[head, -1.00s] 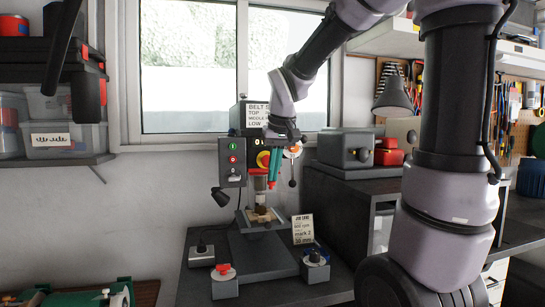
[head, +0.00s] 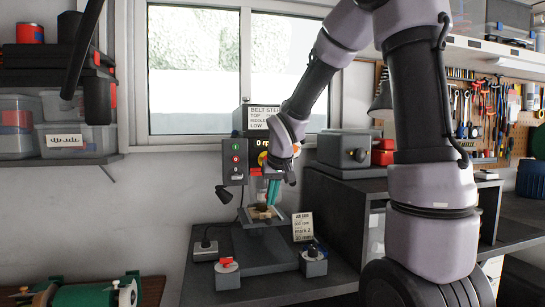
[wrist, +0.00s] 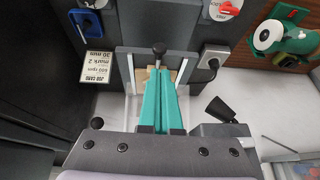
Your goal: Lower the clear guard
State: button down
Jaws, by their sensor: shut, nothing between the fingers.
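The clear guard (head: 256,189) is a see-through panel at the front of the drill press (head: 235,150), partly hidden behind my fingers; its exact height is hard to tell. My gripper (head: 270,203) has teal fingers that are shut, empty and pointing down just in front of the guard, above the press table. In the wrist view the closed fingers (wrist: 158,72) reach toward a dark round knob (wrist: 158,48) on a short stem; I cannot tell whether they touch it. A wooden workpiece (wrist: 142,76) shows behind the fingers.
A grey machine (head: 343,149) stands right.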

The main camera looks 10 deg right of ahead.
jog(key=shift+w+f, duration=0.75)
jog(key=shift+w, duration=0.3)
dwell(0.8)
dwell(1.5)
